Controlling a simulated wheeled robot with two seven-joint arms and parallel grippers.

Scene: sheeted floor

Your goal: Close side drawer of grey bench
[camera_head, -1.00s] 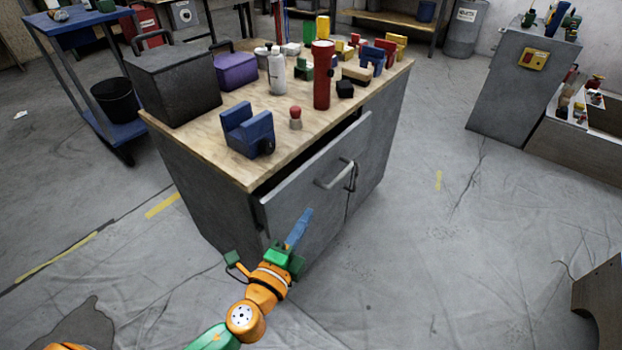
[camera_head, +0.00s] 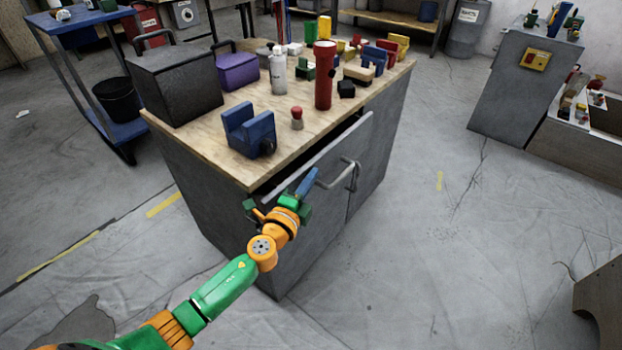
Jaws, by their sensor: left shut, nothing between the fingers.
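The grey bench (camera_head: 210,205) with a wooden top (camera_head: 195,140) stands in the middle of the view. Its side drawer (camera_head: 345,143) is partly open; a dark gap shows between its front panel and the top's edge. A grey bar handle (camera_head: 330,176) sits on the drawer front. My left gripper (camera_head: 307,183) is shut and empty, with its blue fingers in front of the drawer panel, close to the left end of the handle. I cannot tell whether the fingers touch the panel. My right gripper is not in view.
On the top stand a black toolbox (camera_head: 180,85), a blue block-like vise (camera_head: 248,133), a red flashlight (camera_head: 323,80) and several small items. A blue cart (camera_head: 75,60) stands at the left. The floor (camera_head: 430,240) right of the bench is clear.

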